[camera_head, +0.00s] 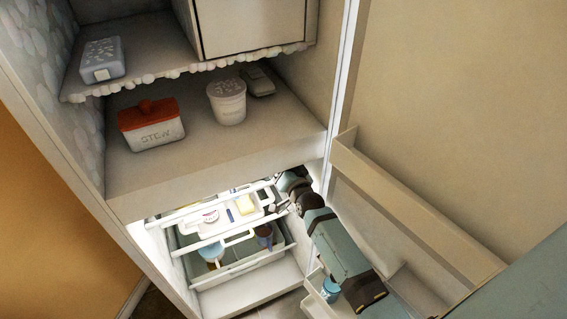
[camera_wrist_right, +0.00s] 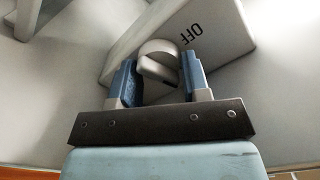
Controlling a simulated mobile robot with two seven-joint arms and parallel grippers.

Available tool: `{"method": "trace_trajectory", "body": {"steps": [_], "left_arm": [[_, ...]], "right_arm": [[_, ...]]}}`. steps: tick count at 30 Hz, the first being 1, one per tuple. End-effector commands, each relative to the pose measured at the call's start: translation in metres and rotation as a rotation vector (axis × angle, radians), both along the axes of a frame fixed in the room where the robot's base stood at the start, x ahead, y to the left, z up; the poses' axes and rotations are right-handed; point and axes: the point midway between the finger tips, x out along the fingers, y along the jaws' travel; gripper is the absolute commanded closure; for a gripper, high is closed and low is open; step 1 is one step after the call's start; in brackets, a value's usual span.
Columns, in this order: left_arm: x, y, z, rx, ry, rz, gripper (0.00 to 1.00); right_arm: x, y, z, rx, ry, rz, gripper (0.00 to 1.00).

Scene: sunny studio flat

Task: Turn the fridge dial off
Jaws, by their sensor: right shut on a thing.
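The fridge (camera_head: 255,289) is open and lit inside, below the cupboard shelves in the head view. My right arm reaches into it from the right; its gripper end is mostly hidden there. In the right wrist view, the round grey dial (camera_wrist_right: 157,47) sits on a pale housing (camera_wrist_right: 225,22). The dark word OFF is printed on the housing, just right of the dial. My right gripper (camera_wrist_right: 160,66) has its blue fingers on either side of the dial's raised grip and is shut on it. I cannot tell exactly where the dial points. My left gripper is not in view.
The open fridge door (camera_head: 415,215) with its bins stands to the right of my arm. Inside are wire shelves, a white tray (camera_head: 234,214), and cups. Above, a red-lidded stew box (camera_head: 150,125) and a white tub (camera_head: 228,104) stand on a shelf.

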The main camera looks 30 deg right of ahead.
Motion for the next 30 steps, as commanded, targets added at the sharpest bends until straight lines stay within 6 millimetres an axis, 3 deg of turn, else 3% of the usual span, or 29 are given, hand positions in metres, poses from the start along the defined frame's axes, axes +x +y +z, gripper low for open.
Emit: {"method": "trace_trajectory", "body": {"steps": [15,30], "left_arm": [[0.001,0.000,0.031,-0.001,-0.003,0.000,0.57],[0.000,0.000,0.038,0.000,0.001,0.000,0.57]], "right_arm": [[0.000,0.002,0.001,-0.462,0.030,0.002,0.81],[0.000,0.004,-0.001,-0.933,0.057,0.002,0.81]]}}
